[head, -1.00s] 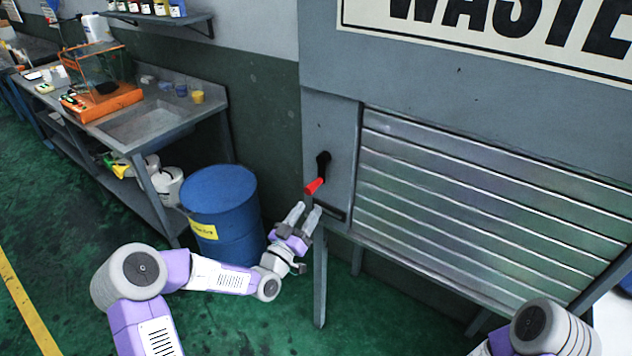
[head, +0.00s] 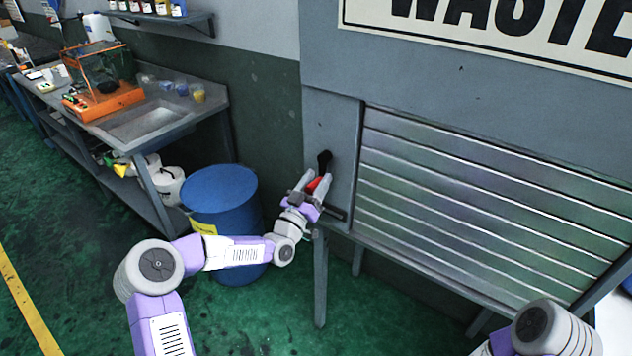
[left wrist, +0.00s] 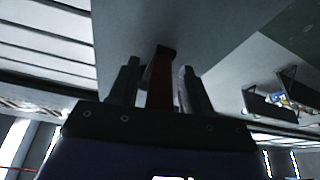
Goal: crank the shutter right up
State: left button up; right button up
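The metal slatted shutter (head: 480,210) is down across the grey cabinet under the WASTE sign. The crank is on the panel left of the shutter, with a black arm (head: 324,160) and a red handle (head: 315,184) pointing down and out. My left gripper (head: 316,181) is at the red handle, with one finger on either side of it. In the left wrist view the red handle (left wrist: 159,80) stands between the two fingers, with gaps visible on both sides, so the fingers are open. My right gripper is out of view; only part of that arm shows at the bottom right.
A blue drum (head: 222,205) stands just behind my left forearm. A steel sink bench (head: 140,125) with an orange-based box (head: 105,98) is at the left. A thin bar (head: 335,212) juts from the panel below the crank. The green floor in front is clear.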

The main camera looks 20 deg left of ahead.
pick_arm(q)
grip_shut()
jog(key=shift+w+a+m+b, duration=0.1)
jog(key=shift+a+m+b, duration=0.25)
jog(key=shift+m+b, duration=0.25)
